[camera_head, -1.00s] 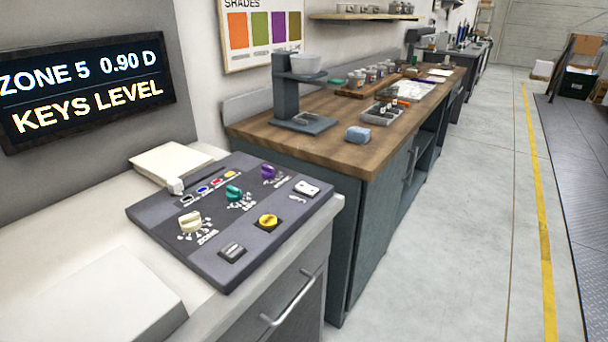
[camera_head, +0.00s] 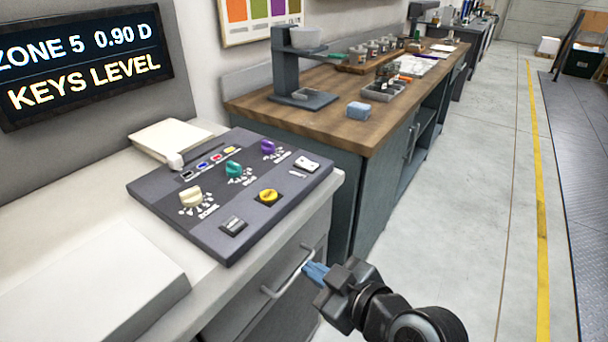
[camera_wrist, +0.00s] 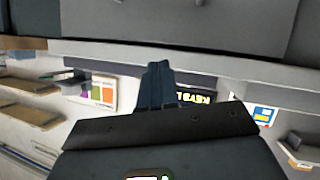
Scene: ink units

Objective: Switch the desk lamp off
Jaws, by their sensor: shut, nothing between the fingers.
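A dark control panel (camera_head: 215,205) lies on the pale counter. I cannot read which control is marked for the desk lamp, and I see no clear desk lamp. My gripper (camera_head: 314,271) is shut and empty. It is in front of the counter, beside the drawer handle, apart from the panel. Its blue fingers also show in the wrist view (camera_wrist: 158,85).
A drawer handle (camera_head: 289,272) sticks out from the counter front near my gripper. A display (camera_head: 85,68) reading "KEYS LEVEL" hangs behind the panel. A wooden-topped bench (camera_head: 335,120) with a stand and cups is beyond.

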